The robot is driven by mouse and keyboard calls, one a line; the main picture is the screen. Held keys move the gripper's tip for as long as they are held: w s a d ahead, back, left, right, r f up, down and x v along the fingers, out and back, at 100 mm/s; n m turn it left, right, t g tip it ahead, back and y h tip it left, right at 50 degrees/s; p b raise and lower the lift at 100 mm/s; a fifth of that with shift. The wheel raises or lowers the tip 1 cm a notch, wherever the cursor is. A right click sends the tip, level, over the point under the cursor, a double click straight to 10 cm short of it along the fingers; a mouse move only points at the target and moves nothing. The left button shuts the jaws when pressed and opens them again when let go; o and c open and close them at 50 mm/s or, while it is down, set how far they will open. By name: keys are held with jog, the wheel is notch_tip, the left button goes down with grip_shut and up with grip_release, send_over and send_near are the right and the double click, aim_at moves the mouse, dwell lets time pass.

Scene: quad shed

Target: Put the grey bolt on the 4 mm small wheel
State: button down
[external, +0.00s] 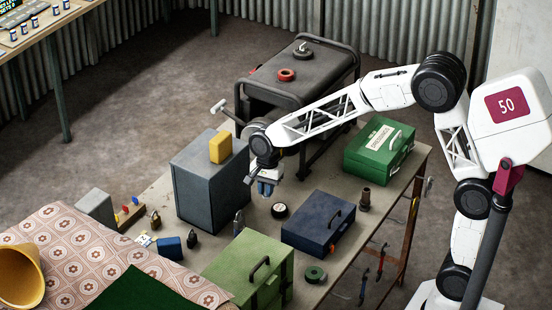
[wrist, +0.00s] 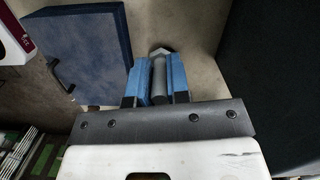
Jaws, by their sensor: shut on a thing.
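My gripper (external: 266,189) is above the table beside the tall grey cabinet, its blue fingers pointing down. In the wrist view the fingers (wrist: 158,85) are shut on a grey bolt (wrist: 159,72), which lies between them with its wider head at the far end. The bolt cannot be made out in the external view.
The grey cabinet (external: 203,180) stands close left of my gripper. A dark blue case (external: 318,222) lies to the right, with a green first-aid-like box (external: 380,150) behind. A green toolbox (external: 245,275) is at the front. A green ring (external: 315,274) lies near the table edge.

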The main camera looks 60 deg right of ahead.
jog(key=d+f, duration=0.1)
jog(key=d, duration=0.8)
jog(key=shift+w+d+f, duration=0.2)
jog(key=shift+w+f, duration=0.1)
jog(key=shift+w, duration=0.15)
send_over(278, 209)
jog(key=shift+d+f, duration=0.2)
jog(key=shift+f, duration=1.4)
jog(key=shift+d+f, duration=0.15)
jog(key=shift+f, duration=1.4)
jog(key=shift+f, duration=0.1)
jog(key=shift+f, duration=1.75)
jog(key=shift+f, duration=0.15)
jog(key=c, duration=1.1)
grip_release()
